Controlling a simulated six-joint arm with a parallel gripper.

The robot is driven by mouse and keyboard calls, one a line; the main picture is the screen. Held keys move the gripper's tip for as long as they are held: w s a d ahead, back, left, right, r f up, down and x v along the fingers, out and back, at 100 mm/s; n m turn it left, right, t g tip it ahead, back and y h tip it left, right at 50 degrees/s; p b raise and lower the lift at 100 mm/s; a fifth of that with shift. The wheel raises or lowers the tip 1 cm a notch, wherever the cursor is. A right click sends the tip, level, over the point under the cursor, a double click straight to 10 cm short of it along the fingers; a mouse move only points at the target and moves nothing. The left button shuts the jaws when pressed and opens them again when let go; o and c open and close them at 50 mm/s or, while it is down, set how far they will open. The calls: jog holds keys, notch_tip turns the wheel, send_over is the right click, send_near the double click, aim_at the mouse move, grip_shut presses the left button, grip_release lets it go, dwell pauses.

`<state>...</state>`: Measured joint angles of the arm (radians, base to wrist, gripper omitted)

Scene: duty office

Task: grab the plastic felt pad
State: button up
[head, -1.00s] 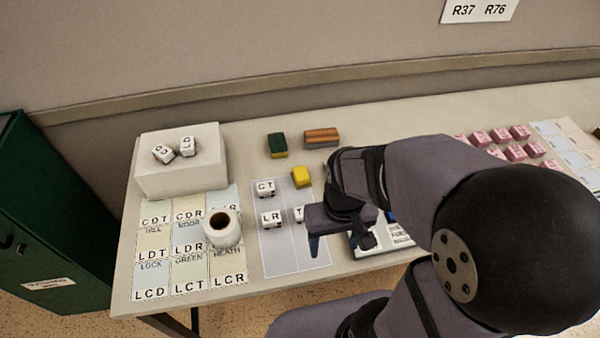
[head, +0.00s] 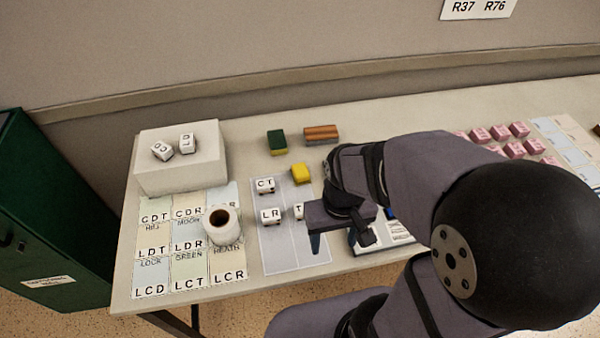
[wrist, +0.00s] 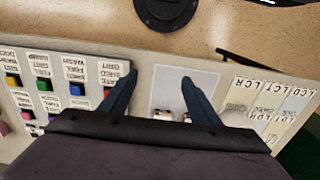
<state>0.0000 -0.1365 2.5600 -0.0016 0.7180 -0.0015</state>
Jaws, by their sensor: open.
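Three pad-like blocks lie at the back of the table in the head view. One is a plain yellow block (head: 301,173), one is green over yellow (head: 277,142), and one is striped orange-brown over grey (head: 321,134). I cannot tell for certain which is the plastic felt pad; the yellow block looks most like plastic. My gripper (head: 315,246) is open over the grey-white sheet, nearer the front edge than all three blocks. In the wrist view my gripper (wrist: 158,78) has its fingers apart with nothing held. None of the three blocks shows clearly there.
White lettered blocks (head: 270,215) stand on the sheet (head: 287,255). A white roll (head: 221,226) stands on the labelled card grid (head: 155,270). A white box (head: 180,175) carries two lettered blocks. Pink blocks (head: 516,152) lie right. My arm hides the table's middle right.

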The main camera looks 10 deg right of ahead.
aim_at(300, 169)
jog(key=w+a+f+n+t, duration=0.1)
jog(key=w+f+t, duration=0.1)
jog(key=w, duration=0.2)
jog(key=w+a+f+n+t, duration=0.1)
jog(key=w+f+n, duration=0.1)
jog(key=w, duration=0.3)
jog(key=w+a+f+n+t, duration=0.1)
jog(key=w+f+t, duration=0.1)
jog(key=w+f, duration=0.1)
jog(key=shift+w+n+t+y+b, duration=0.3)
jog(key=shift+w+n+b, duration=0.1)
jog(key=shift+w, duration=0.5)
jog(key=w+m+t, duration=0.1)
jog(key=w+t, duration=0.1)
jog(key=w+d+f+t+b, duration=0.1)
jog(key=w+t, duration=0.1)
jog(key=w, duration=0.1)
jog(key=w+f+m+t, duration=0.1)
jog(key=w, duration=0.1)
jog(key=shift+w+d+m+t+y+b, duration=0.25)
jog(key=shift+w+m+t+y+b, duration=0.05)
jog(key=shift+w+t+b, duration=0.1)
jog(key=shift+w+d+r+m+t, duration=0.2)
jog(key=shift+w+d+m+t, duration=0.2)
jog(key=shift+t, duration=0.2)
jog(key=shift+d+r+t, duration=0.2)
jog(key=shift+r+t, duration=0.05)
jog(key=shift+t, duration=0.25)
jog(key=shift+w, duration=0.2)
jog(key=shift+x, duration=0.95)
